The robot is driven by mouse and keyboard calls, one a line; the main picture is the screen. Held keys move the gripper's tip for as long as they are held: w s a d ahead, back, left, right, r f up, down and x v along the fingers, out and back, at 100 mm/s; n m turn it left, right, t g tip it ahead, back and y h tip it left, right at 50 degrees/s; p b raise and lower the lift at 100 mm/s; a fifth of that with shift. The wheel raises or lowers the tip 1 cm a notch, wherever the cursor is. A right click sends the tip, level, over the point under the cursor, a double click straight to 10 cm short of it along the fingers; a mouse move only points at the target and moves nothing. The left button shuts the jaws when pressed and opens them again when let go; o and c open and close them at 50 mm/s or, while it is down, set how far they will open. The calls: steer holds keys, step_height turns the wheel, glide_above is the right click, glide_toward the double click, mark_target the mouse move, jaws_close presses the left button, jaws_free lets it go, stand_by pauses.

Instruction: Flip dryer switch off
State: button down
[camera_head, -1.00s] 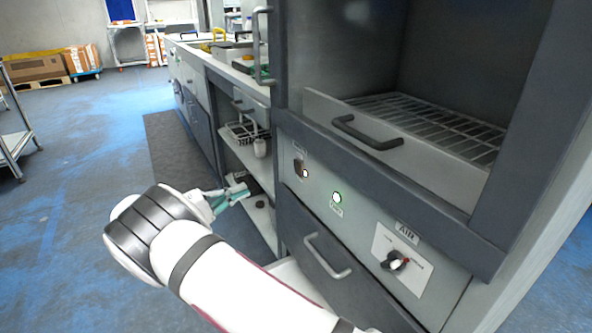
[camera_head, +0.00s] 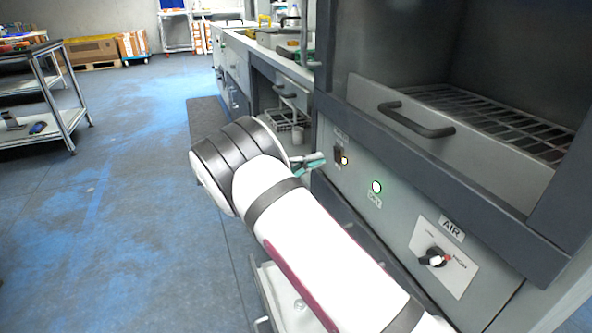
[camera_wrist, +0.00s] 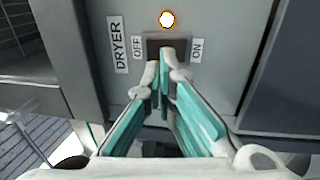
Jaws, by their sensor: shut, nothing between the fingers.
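The dryer switch (camera_wrist: 155,42) is a dark rocker in the wrist view, between the OFF label (camera_wrist: 137,47) and the ON label (camera_wrist: 197,50). The DRYER label (camera_wrist: 118,44) is left of it. An indicator lamp (camera_wrist: 167,19) beside the switch glows. My gripper (camera_wrist: 165,58) is shut and empty, its tips overlapping the switch's lower edge in this view; I cannot tell whether they touch. In the head view the switch (camera_head: 338,154) is on the grey panel, just right of my gripper (camera_head: 318,161). Which way the rocker is tipped is unclear.
A metal cart (camera_head: 62,130) stands at the left. The blue floor between is clear.

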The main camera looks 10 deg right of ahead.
mark_target(335, 153)
steer(key=shift+b+x, duration=0.4)
steer(key=shift+x, duration=1.25)
